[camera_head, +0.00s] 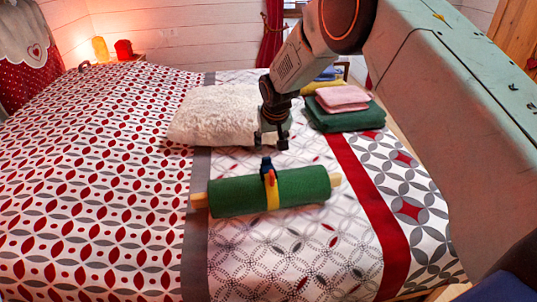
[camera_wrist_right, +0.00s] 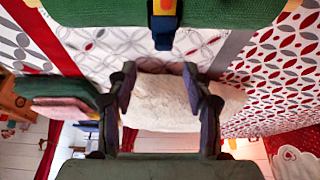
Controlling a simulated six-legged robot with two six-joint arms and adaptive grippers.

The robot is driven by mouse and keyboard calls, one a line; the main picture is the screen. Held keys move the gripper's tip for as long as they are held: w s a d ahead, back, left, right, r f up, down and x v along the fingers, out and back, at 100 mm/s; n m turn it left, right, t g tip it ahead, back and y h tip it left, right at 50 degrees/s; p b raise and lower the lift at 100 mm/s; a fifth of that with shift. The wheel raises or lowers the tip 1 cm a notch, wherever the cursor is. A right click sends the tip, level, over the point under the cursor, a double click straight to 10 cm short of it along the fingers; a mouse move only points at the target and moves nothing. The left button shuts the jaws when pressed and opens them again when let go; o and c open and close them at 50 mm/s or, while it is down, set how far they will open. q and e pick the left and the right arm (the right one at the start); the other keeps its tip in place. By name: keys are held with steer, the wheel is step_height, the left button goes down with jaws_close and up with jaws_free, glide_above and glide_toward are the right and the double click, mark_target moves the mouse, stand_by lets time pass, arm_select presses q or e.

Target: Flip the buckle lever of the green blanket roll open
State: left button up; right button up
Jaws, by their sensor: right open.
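The green blanket roll (camera_head: 235,197) lies crosswise on the bed, with pale ends sticking out on both sides. A yellow strap (camera_head: 273,198) circles its middle, with an orange buckle (camera_head: 270,178) on top. The blue lever (camera_head: 266,164) stands up at the buckle. In the right wrist view the roll (camera_wrist_right: 240,12) is at the top edge, and the lever (camera_wrist_right: 165,28) points down the picture from the buckle. My right gripper (camera_head: 270,145) is open and empty, behind and above the lever and apart from it. Its fingers (camera_wrist_right: 160,70) show below the lever. My left gripper is not in view.
A fluffy white cushion (camera_head: 205,115) lies behind the roll, beside my right gripper. Folded green (camera_head: 345,119) and pink (camera_head: 342,98) textiles are stacked at the back right. The patterned bedspread (camera_head: 100,200) is clear left of and in front of the roll.

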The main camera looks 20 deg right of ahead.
mark_target(267, 158)
steer(key=x, duration=0.4)
steer(key=b+x, duration=0.1)
steer(key=x, duration=0.1)
steer(key=shift+w+a+f, duration=0.2)
steer(key=shift+a+f, duration=0.05)
steer(key=shift+a, duration=0.15)
steer(key=shift+d+f, duration=0.2)
steer(key=shift+f, duration=0.15)
steer(key=shift+b, duration=0.3)
steer(key=shift+f, duration=0.1)
steer(key=shift+w+a+f, duration=0.1)
steer(key=shift+w+f, duration=0.1)
steer(key=shift+w, duration=0.05)
steer(key=shift+c, duration=0.5)
steer(key=shift+s+r, duration=0.15)
steer(key=shift+s, duration=0.05)
steer(key=c, duration=0.3)
steer(key=shift+c, duration=0.8)
steer(key=shift+w, duration=0.1)
steer(key=c, duration=0.3)
jaws_close()
